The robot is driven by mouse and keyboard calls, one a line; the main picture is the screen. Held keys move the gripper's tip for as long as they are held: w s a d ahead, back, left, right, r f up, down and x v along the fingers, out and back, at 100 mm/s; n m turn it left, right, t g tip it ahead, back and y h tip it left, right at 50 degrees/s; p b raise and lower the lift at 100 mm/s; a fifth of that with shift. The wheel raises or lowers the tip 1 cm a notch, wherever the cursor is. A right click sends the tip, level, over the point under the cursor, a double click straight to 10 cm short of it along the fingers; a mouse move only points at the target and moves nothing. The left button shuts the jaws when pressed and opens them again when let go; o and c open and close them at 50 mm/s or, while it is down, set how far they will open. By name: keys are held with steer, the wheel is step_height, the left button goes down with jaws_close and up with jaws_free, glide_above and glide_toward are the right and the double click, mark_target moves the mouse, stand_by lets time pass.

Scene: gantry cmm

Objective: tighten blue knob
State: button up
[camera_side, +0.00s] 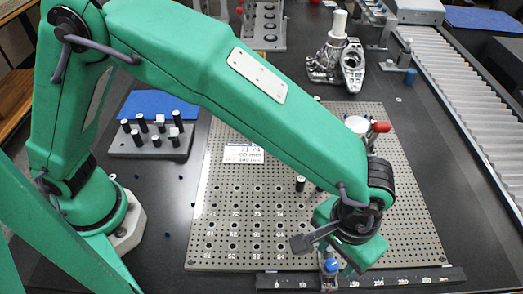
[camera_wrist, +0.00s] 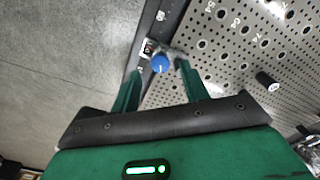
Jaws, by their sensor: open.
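The blue knob (camera_wrist: 160,63) sits on a small metal fitting at the edge of the perforated plate, by the dark scale bar. It has a pale pointer mark on top. In the side view the blue knob (camera_side: 331,265) shows at the plate's front edge, just below my wrist. My gripper (camera_wrist: 158,70) is open, with one green finger on each side of the knob. I cannot tell whether either finger touches it. In the side view my gripper (camera_side: 338,268) is partly hidden by my wrist.
The perforated plate (camera_side: 225,190) carries a label card (camera_side: 243,153), a small black post (camera_side: 300,184) and a red-handled fixture (camera_side: 380,127). A rack of black pins (camera_side: 150,145) stands left. A metal casting (camera_side: 325,65) stands behind, and a roller conveyor (camera_side: 455,90) runs along the right.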

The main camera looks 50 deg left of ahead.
mark_target(332, 265)
steer(key=shift+r, duration=2.65)
steer(key=m, duration=0.8)
steer(key=shift+m, duration=0.4)
steer(key=m, duration=0.9)
steer(key=shift+f, duration=0.1)
steer(key=shift+f, duration=3.85)
